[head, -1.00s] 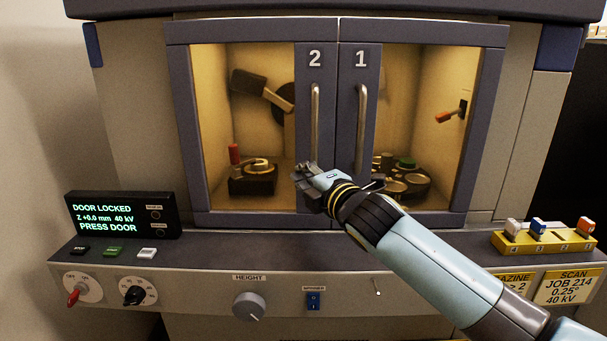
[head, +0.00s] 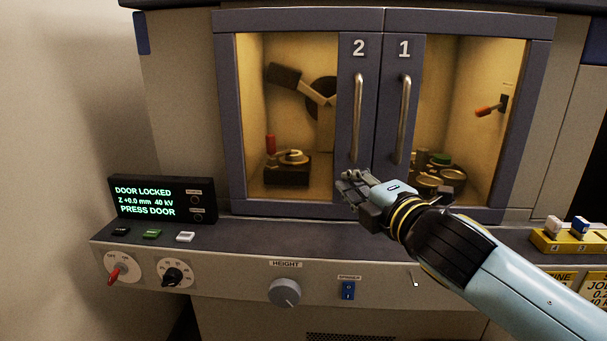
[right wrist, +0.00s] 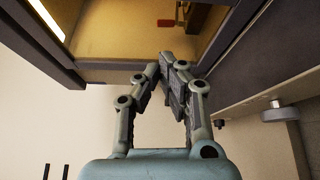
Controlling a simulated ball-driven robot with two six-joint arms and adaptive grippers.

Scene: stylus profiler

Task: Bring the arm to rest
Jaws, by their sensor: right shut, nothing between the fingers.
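My right gripper (head: 352,188) is shut and empty, in front of the lower part of the closed cabinet doors and above the console ledge. In the right wrist view its fingers (right wrist: 168,62) are together with nothing between them. Door 2 (head: 354,120) and door 1 (head: 401,165) are closed, each with an upright metal handle. The display (head: 150,201) reads DOOR LOCKED, Z +0.0 mm 40 kV, PRESS DOOR. My left gripper is not in view.
The console front carries a red-handled knob (head: 117,273), a black knob (head: 173,275), a HEIGHT knob (head: 285,292) and a blue rocker switch (head: 348,290). A yellow rack (head: 570,244) stands at the right. The ledge's middle left is clear.

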